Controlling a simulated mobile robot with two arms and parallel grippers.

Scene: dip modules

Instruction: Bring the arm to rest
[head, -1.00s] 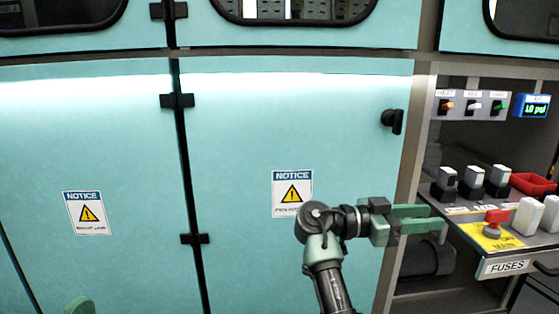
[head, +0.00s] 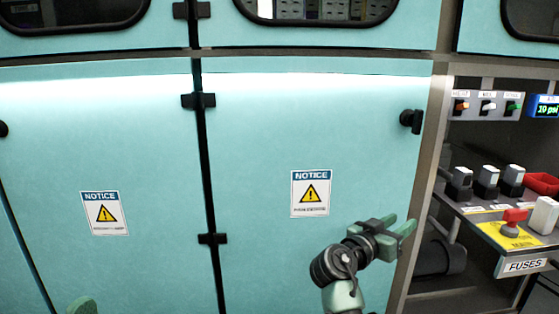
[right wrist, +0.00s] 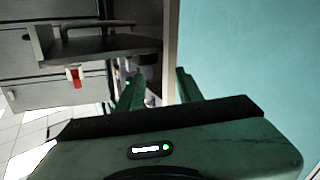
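My right gripper (head: 400,224) is in front of the teal cabinet's right door, low in the head view, pointing up and to the right. Its two green fingers are apart with nothing between them. In the right wrist view the fingers (right wrist: 160,88) also stand apart and empty, with the cabinet's edge behind the gap. My left gripper is not in view; only a rounded green part of my own body shows at the bottom left of the head view.
The teal cabinet door (head: 260,150) fills the middle. To the right is a fuse shelf (head: 525,265) with a red-handled switch (head: 513,222), several fuse blocks (head: 487,182) and a red bin (head: 541,184). A black door knob (head: 411,121) juts out above the gripper.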

